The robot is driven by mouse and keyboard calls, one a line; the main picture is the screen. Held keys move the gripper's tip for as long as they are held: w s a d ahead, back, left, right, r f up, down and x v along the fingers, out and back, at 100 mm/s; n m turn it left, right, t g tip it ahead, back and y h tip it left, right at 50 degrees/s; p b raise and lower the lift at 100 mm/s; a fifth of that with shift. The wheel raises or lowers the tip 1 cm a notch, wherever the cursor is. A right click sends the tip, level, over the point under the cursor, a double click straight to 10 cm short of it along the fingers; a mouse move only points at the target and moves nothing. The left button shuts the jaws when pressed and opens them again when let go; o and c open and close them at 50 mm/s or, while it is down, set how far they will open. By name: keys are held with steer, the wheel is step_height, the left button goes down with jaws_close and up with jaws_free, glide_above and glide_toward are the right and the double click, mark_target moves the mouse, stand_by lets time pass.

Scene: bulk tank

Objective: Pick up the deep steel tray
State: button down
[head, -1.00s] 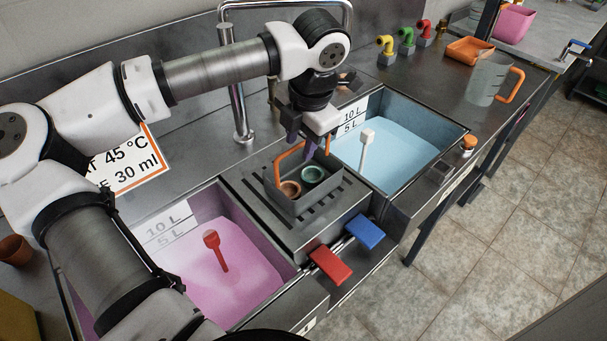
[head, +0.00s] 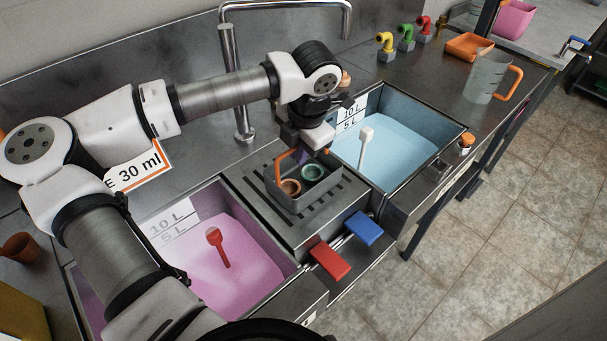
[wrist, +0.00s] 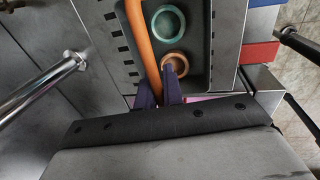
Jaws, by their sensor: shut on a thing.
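The deep steel tray (head: 303,205) is a grey box with an orange carrying handle (head: 278,166). It is at the slotted steel drainer between the two basins; I cannot tell whether it touches the drainer. A brown pot (head: 290,187) and a green pot (head: 313,172) are in it. My gripper (head: 324,153) is above the tray's far side, shut on the orange handle. In the wrist view, the purple fingers (wrist: 160,95) are at the handle (wrist: 140,48), and the tray (wrist: 198,62) with both pots shows beyond them. The exact contact is partly hidden.
The left basin holds pink liquid (head: 245,275) and a red stirrer (head: 217,245). The right basin holds blue liquid (head: 405,150) and a white stirrer (head: 366,145). Red (head: 329,260) and blue (head: 364,229) paddles stick out in front. A tap (head: 235,90) stands behind.

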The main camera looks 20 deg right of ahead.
steer(key=shift+r, duration=0.15)
step_height(320, 180, up, 20)
steer(key=b, duration=0.3)
stand_by(0.4)
stand_by(0.5)
